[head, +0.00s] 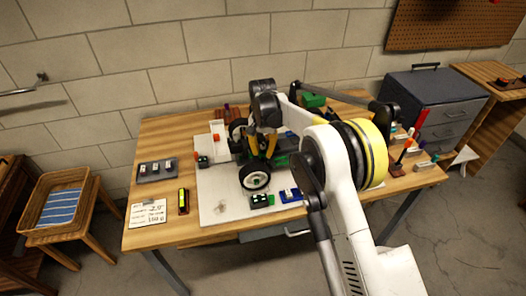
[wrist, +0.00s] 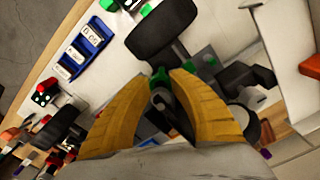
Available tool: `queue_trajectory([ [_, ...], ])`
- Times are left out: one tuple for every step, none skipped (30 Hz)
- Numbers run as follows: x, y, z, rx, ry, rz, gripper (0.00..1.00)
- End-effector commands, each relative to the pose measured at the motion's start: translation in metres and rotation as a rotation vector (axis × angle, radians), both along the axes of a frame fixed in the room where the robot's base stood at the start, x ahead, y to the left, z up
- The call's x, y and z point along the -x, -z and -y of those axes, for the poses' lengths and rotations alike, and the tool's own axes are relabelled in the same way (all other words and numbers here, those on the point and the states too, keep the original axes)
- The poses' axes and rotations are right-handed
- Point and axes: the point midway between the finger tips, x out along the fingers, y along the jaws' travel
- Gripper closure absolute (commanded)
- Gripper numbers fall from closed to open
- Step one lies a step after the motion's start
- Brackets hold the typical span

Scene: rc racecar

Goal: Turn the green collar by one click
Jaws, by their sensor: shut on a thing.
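The green collar (wrist: 158,76) shows as a small green part between the tips of my gripper (wrist: 165,82) in the wrist view. The yellow fingers are closed in on it from both sides, and they hide most of it. In the head view my gripper (head: 262,152) points down into the racecar on the white mat, and the collar cannot be made out there. The racecar's white-hubbed front wheel (head: 255,178) is just below the fingers. A black wheel (wrist: 162,30) lies beyond the fingertips in the wrist view.
The white mat (head: 212,195) covers the middle of the wooden table. A blue block (head: 290,195) and a green-and-black block (head: 262,201) stand near its front edge. A dark tray (head: 157,170) and a yellow tool (head: 183,200) lie left. A grey drawer cabinet (head: 437,105) stands right.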

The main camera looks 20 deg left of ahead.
Motion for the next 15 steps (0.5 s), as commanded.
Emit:
queue_trajectory([
  [0.0005,0.0006,0.0,0.001,0.016,-0.001,1.0],
  [0.0005,0.0006,0.0,0.001,0.026,-0.001,1.0],
  [0.0005,0.0006,-0.0001,0.001,0.037,-0.001,1.0],
  [0.0005,0.0006,-0.0001,0.001,0.045,-0.001,1.0],
  [0.0005,0.0007,-0.0001,0.001,0.051,-0.001,1.0],
  [0.0005,0.0007,-0.0001,0.001,0.057,-0.001,1.0],
  [0.0005,0.0007,-0.0001,0.001,0.061,-0.001,1.0],
  [0.0005,0.0007,-0.0002,0.001,0.065,-0.001,1.0],
  [0.0005,0.0007,-0.0002,0.001,0.069,-0.001,1.0],
  [0.0005,0.0007,-0.0002,0.001,0.071,-0.001,1.0],
  [0.0005,0.0007,-0.0002,0.001,0.072,-0.001,1.0],
  [0.0005,0.0007,-0.0002,0.001,0.073,-0.001,1.0],
  [0.0005,0.0007,-0.0002,0.001,0.074,-0.001,1.0],
  [0.0005,0.0007,-0.0001,0.001,0.074,-0.001,1.0],
  [0.0005,0.0007,-0.0001,0.001,0.074,-0.001,1.0],
])
